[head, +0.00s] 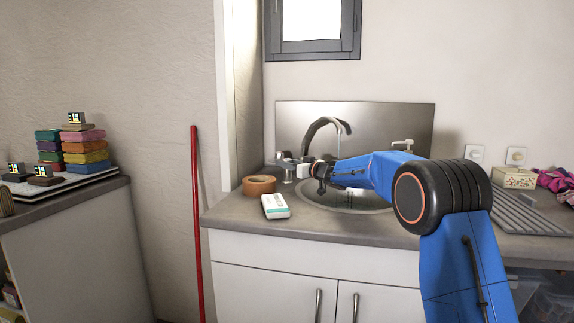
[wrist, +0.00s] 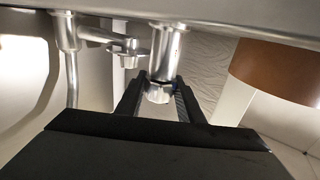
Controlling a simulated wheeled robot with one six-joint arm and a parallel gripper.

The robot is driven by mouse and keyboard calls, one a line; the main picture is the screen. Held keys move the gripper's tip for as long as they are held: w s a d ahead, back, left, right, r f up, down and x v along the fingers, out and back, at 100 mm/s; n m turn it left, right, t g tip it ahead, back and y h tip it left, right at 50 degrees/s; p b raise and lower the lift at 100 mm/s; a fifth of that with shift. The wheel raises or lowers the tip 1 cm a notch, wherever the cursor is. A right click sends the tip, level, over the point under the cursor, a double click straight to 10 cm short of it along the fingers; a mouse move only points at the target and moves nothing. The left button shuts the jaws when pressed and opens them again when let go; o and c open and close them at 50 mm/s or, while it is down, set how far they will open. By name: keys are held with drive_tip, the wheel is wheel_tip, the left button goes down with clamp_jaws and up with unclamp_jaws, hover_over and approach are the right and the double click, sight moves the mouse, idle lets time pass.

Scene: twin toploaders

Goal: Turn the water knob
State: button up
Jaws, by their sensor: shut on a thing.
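The water knob (wrist: 158,94) is a small pale faceted piece at the end of a metal post (wrist: 165,55) in the wrist view. My gripper (wrist: 160,88) has its two dark fingers on either side of the knob and is shut on it. In the head view my gripper (head: 301,168) reaches leftward over the counter, at the left of the sink. The dark curved faucet spout (head: 322,123) rises behind it. The fingers hide much of the knob in the head view.
A brown tape roll (head: 258,186) and a white box (head: 275,206) lie on the counter (head: 228,215) left of the sink (head: 335,208). Another metal fitting (wrist: 130,48) is close beside my gripper. A grooved drainboard (head: 530,215) is at right.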

drive_tip(key=shift+r+m+t+h, duration=0.2)
drive_tip(key=shift+m+t+h, duration=0.8)
drive_tip(key=shift+t+h, duration=0.15)
drive_tip(key=shift+f+m+h, duration=0.1)
drive_tip(key=shift+m+h, duration=0.2)
drive_tip(key=shift+h, duration=0.15)
drive_tip(key=o, duration=1.1)
drive_tip(key=shift+c, duration=0.2)
drive_tip(key=shift+d, duration=0.1)
drive_tip(key=v, duration=1.2)
drive_tip(key=shift+f, duration=0.2)
